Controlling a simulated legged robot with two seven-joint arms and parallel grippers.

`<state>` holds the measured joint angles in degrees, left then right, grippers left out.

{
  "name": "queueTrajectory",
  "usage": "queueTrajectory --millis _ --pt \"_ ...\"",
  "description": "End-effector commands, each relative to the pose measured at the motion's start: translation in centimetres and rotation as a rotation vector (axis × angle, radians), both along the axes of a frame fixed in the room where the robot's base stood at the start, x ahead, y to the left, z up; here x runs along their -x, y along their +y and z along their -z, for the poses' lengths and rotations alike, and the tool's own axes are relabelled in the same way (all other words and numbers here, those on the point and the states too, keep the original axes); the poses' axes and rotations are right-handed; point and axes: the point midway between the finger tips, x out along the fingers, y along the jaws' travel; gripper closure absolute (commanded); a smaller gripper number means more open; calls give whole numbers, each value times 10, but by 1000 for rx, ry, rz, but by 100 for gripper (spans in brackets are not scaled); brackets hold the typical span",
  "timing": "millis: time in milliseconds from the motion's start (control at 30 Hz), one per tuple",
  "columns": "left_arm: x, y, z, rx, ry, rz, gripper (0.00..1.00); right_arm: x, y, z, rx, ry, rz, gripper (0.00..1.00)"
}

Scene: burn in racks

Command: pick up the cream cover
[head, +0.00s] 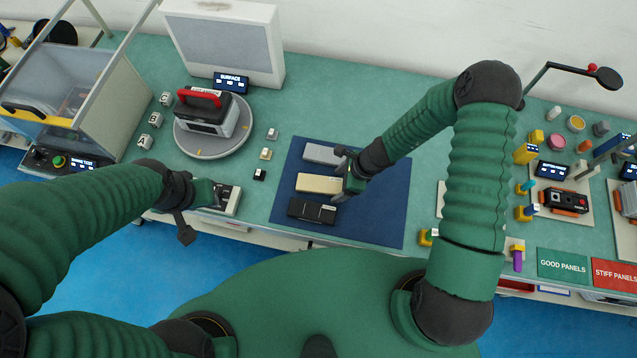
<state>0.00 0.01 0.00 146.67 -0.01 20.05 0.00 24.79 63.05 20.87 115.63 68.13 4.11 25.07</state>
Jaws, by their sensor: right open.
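The cream cover (318,184) lies on the dark blue mat (385,218), between a grey cover (322,153) above it and a black cover (311,211) below it. My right gripper (347,175) is open at the right end of the cream cover and overlaps that end in the picture. I cannot tell whether it touches the cover. My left gripper (196,214) is at the bench's front edge, beside a grey and black device (226,200). Its fingers are too small and dark to read.
A round turntable (205,146) with a red-handled device (208,112) stands at the left, near small blocks. A clear-walled box (75,80) is farther left. Fixtures, small parts and the green and red panel signs (562,265) fill the right. The mat's right part is clear.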

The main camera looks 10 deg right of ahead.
Motion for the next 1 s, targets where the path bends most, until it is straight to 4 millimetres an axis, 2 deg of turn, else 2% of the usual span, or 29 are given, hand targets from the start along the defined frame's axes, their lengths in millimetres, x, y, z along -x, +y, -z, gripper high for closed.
queueTrajectory --millis 167,700,1000 --pt "0 0 0 0 0 0 64 0 -1 0 -3 0 0 22" --pt "0 0 0 0 0 0 64 0 -1 0 -2 0 0 92" --pt "0 0 0 0 0 0 64 0 -1 -2 -2 0 0 95"
